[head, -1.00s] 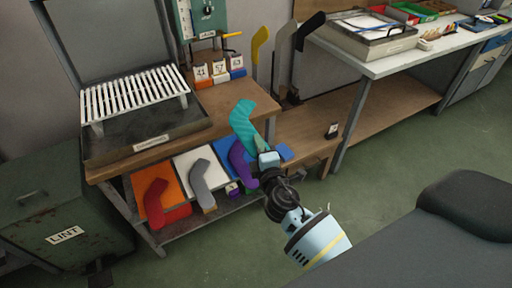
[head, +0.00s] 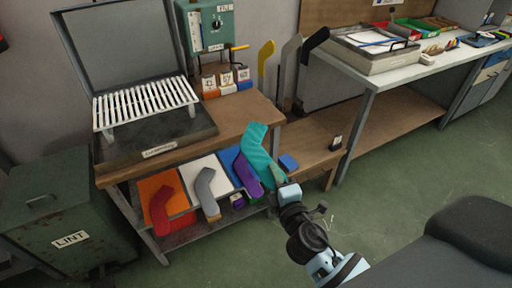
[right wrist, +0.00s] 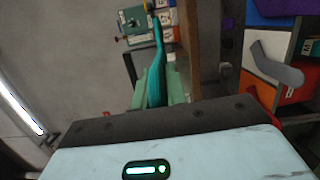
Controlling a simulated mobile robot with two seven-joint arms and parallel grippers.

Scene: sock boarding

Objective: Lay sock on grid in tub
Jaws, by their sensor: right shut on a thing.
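A teal sock (head: 257,150) is held up by my right gripper (head: 278,180) in front of the bench. In the head view it stands roughly upright, its bent top pointing up, partly overlapping a purple sock. The right wrist view shows the teal sock (right wrist: 157,78) edge-on between the two pale green fingers (right wrist: 160,92). The white slatted grid (head: 146,103) sits in the dark tub (head: 190,136) with a raised lid, on the bench to the left. The grid is bare, and my right gripper is well to its right. My left gripper is out of view.
Red (head: 159,207), grey (head: 206,190) and purple (head: 245,173) socks lie on coloured panels below the bench edge. A teal machine (head: 207,25) and small labelled boxes (head: 227,82) stand behind. Yellow, grey and black sock shapes stand at the wall. A LINT bin (head: 65,215) is at left.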

